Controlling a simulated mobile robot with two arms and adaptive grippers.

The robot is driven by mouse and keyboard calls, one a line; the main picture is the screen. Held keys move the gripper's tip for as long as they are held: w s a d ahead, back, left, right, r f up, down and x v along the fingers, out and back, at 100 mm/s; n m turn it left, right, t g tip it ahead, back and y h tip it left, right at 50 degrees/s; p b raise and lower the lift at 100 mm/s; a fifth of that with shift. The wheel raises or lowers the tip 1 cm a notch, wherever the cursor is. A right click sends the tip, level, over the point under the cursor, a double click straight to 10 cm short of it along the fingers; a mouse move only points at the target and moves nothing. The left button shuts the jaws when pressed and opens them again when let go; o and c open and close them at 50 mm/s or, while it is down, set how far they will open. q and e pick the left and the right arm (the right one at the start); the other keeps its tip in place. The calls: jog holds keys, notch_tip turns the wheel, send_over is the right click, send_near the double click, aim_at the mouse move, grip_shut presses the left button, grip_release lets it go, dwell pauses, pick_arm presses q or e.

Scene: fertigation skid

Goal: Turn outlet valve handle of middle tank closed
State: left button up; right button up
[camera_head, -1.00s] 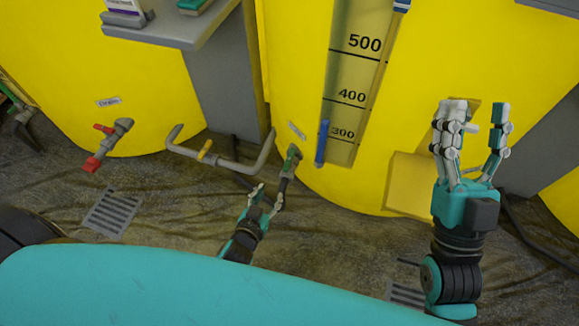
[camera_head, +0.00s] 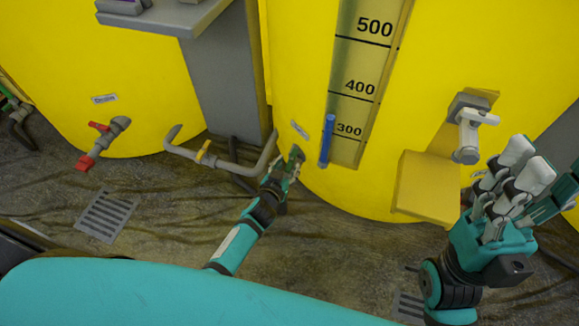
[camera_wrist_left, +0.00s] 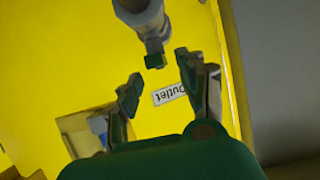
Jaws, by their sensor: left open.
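The middle yellow tank (camera_head: 300,80) carries a level scale. A grey pipe at its lower left ends at the outlet valve, whose green handle (camera_head: 296,154) is partly hidden by my left gripper (camera_head: 284,170). In the left wrist view the grey valve body (camera_wrist_left: 142,16) with a small green handle (camera_wrist_left: 154,61) is just beyond the fingers of my left gripper (camera_wrist_left: 165,84). These fingers are spread and hold nothing; contact with the handle cannot be told. An upside-down "Outlet" label (camera_wrist_left: 171,94) shows between them. My right gripper (camera_head: 528,172) has spread, empty fingers at the right.
A grey pipe with a yellow handle (camera_head: 204,151) runs left of the valve. A red-handled drain valve (camera_head: 100,143) sits on the left tank. A grey-white valve (camera_head: 470,130) and yellow box (camera_head: 427,188) are at the right. A floor grate (camera_head: 106,215) lies front left.

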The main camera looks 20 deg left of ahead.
aim_at(292, 162)
pick_arm(q)
jog(key=shift+b+x, duration=0.35)
jog(key=shift+x, duration=0.95)
jog(key=shift+c, duration=0.5)
grip_shut()
